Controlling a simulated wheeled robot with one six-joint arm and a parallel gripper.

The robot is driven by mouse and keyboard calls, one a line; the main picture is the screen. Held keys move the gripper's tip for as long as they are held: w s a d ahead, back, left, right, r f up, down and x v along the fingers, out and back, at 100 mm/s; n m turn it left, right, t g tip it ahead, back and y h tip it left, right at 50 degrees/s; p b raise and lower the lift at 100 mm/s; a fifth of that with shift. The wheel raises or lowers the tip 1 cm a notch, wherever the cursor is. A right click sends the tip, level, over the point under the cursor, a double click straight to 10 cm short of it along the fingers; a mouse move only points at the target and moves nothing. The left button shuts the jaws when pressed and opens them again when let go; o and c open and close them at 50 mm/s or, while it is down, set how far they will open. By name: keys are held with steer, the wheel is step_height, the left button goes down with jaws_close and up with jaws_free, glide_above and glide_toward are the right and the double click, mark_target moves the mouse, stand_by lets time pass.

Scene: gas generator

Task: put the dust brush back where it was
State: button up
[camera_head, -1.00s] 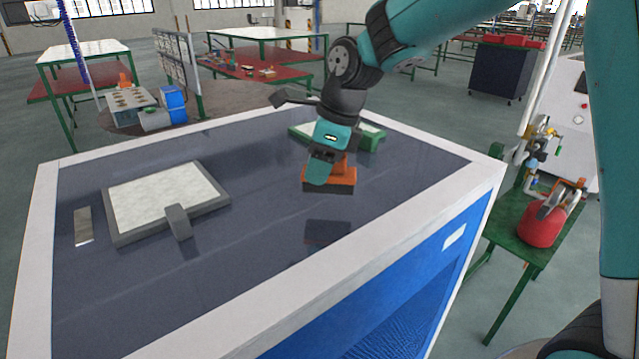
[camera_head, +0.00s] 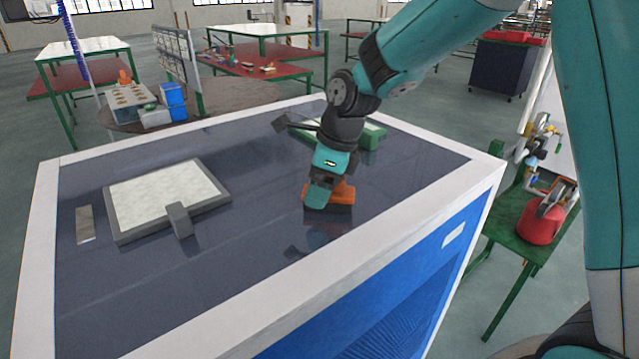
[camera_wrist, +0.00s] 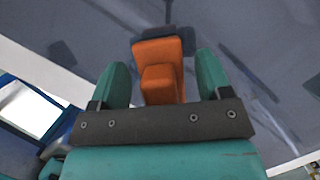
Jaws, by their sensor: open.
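The dust brush (camera_head: 343,192) has an orange body and a dark lower part. It appears to be down on the dark top of the white-rimmed table, near its front right side; exact contact is hard to tell. My gripper (camera_head: 325,194) is above and around the brush, pointing down. In the wrist view, the brush (camera_wrist: 158,62) lies between my two teal fingers (camera_wrist: 162,78), with a visible gap on each side of its orange handle. The fingers are open and hide part of the brush in the head view.
A grey-framed board (camera_head: 165,195) with a grey block at its edge lies on the left, beside a flat metal plate (camera_head: 85,224). A green-framed board (camera_head: 372,136) lies behind my gripper. The tabletop front is clear. A red container (camera_head: 540,222) stands on a green stand at right.

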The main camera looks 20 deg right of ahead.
steer(key=b+v, duration=0.1)
steer(key=v, duration=1.1)
steer(key=shift+r, duration=0.1)
steer(key=shift+s+a+n, duration=0.2)
steer(key=shift+s+n, duration=0.15)
steer(key=shift+n, duration=0.25)
steer(key=s+a+f+n, duration=0.2)
steer(key=s+n, duration=0.5)
steer(key=n, duration=0.2)
steer(key=s+a+f+n+g, duration=0.1)
steer(key=s+a+n, duration=0.1)
steer(key=s+n, duration=0.6)
steer(key=s+a+f+n+y, duration=0.1)
steer(key=s+a+f+n, duration=0.1)
steer(key=s+n, duration=0.6)
steer(key=n, duration=0.4)
steer(key=shift+f+g, duration=0.3)
steer(key=shift+f, duration=0.05)
step_height(320, 180, down, 2)
steer(key=shift+d+f+b, duration=0.1)
steer(key=shift+b, duration=0.95)
